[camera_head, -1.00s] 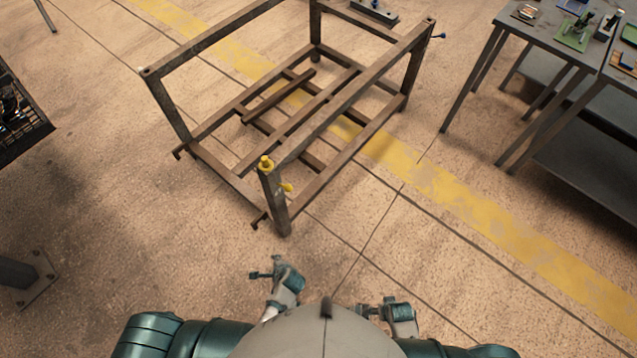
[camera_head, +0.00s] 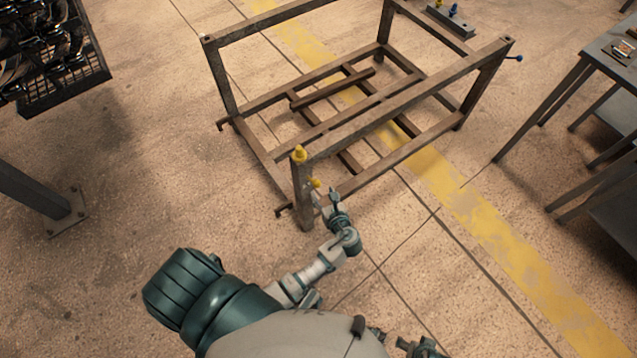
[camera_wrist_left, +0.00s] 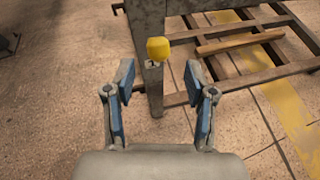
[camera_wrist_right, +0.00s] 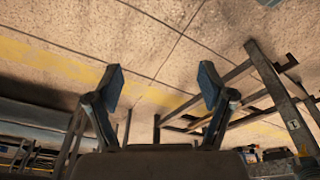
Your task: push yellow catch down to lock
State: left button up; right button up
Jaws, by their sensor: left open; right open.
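The brown metal rack (camera_head: 345,132) stands on the floor ahead. Its near corner post (camera_head: 302,198) has a yellow knob (camera_head: 299,154) on top and a smaller yellow catch (camera_head: 315,184) on its side. My left gripper (camera_head: 328,198) is beside this post, close to the catch. In the left wrist view, a yellow-tipped piece (camera_wrist_left: 158,49) shows ahead, between the open, empty fingers (camera_wrist_left: 160,95). Contact is not visible. My right gripper (camera_head: 422,348) is low at the bottom edge; its open, empty fingers (camera_wrist_right: 162,90) show in the right wrist view.
A dark crate (camera_head: 62,85) of metal parts is at the upper left, above a grey post foot (camera_head: 62,212). Grey tables (camera_head: 612,62) stand at the right. A block with pegs (camera_head: 450,20) lies behind the rack. Floor right of the post is clear.

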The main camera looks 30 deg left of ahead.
aim_at(318, 186)
pick_arm(q)
jog(key=x, duration=0.3)
jog(key=shift+w+f+b, duration=0.2)
jog(key=shift+b, duration=0.2)
jog(key=x, duration=0.3)
jog(key=shift+s+a, duration=0.1)
jog(key=shift+a, duration=0.65)
jog(key=shift+d, duration=0.2)
jog(key=shift+c, duration=0.5)
jog(key=shift+d+r, duration=0.1)
jog(key=shift+d, duration=0.1)
jog(key=c, duration=0.4)
jog(key=shift+d, duration=0.15)
grip_shut()
pick_arm(e)
jog(key=r, duration=0.1)
jog(key=w+r+t, duration=0.1)
jog(key=r, duration=0.1)
jog(key=shift+w+a, duration=0.25)
jog(key=shift+w, duration=0.05)
